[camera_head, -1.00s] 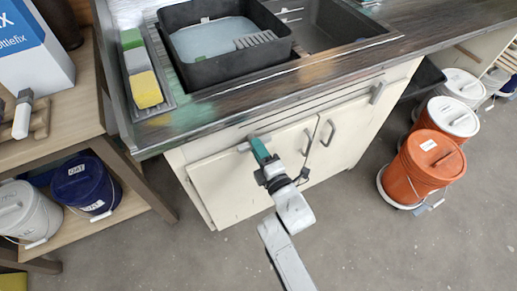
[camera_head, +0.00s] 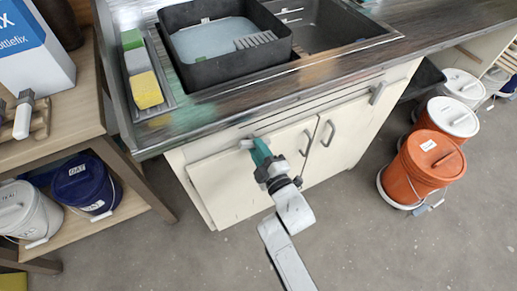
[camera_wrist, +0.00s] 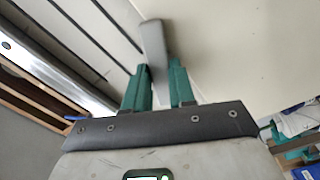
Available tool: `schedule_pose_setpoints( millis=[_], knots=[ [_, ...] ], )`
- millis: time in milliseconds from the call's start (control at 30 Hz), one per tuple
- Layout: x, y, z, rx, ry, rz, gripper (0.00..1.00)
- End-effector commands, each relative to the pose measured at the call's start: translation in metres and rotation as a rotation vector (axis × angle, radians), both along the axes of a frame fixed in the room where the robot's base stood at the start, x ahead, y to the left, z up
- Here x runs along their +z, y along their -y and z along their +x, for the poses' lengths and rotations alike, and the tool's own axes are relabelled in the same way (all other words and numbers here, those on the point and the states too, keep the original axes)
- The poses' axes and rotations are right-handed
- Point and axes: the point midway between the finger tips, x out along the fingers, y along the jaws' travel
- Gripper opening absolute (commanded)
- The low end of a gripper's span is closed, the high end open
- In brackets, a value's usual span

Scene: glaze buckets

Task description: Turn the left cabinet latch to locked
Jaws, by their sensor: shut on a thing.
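The left cabinet latch (camera_head: 246,144) is a small grey lever at the top of the cream cabinet front, just under the counter edge. My gripper (camera_head: 257,148) reaches it from below right. In the wrist view the grey latch (camera_wrist: 153,42) stands out between the two green fingers of my gripper (camera_wrist: 159,80), which are shut on it. The fingers hide part of the latch in the head view. The left cabinet door (camera_head: 232,185) is closed below it.
Two dark door handles (camera_head: 318,136) are just right of my gripper. A second grey latch (camera_head: 377,93) sits farther right. An orange bucket (camera_head: 425,165) stands on the floor at right, and a wooden shelf (camera_head: 135,205) is at left. The floor in front is clear.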

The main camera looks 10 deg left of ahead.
Motion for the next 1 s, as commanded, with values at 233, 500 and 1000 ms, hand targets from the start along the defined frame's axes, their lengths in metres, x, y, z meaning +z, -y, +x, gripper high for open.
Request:
schedule_pose_setpoints(
  millis=[233,500,1000],
  knots=[
    [-0.0006,0.0006,-0.0001,-0.002,-0.135,0.194,0.0],
    [-0.0008,0.0006,-0.0001,-0.002,-0.279,0.405,0.0],
    [-0.0011,0.0008,0.0,-0.002,-0.519,0.763,0.0]
  ],
)
